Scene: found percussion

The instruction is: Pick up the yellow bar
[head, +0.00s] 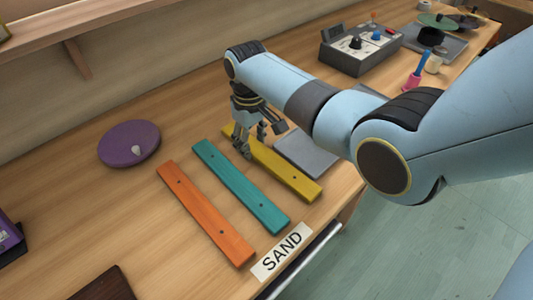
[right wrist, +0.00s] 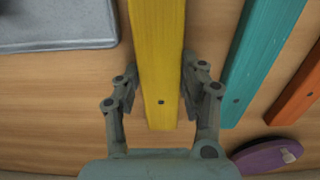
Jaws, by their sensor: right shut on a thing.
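The yellow bar (head: 290,176) lies at a slant on the wooden table, to the right of the teal bar (head: 240,185) and the orange bar (head: 205,213). My right gripper (head: 254,144) is over the far end of the yellow bar. In the right wrist view its fingers (right wrist: 160,90) are on either side of the yellow bar (right wrist: 160,50), near its end with the dark hole, and shut on it. I cannot tell any gap between the bar and the table. My left gripper is out of view.
A grey plate (head: 308,155) lies close to the right of the yellow bar. A purple disc (head: 129,144) is at the left. A "SAND" label (head: 282,251) is at the table's front edge. A grey box with knobs (head: 360,50) stands farther back.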

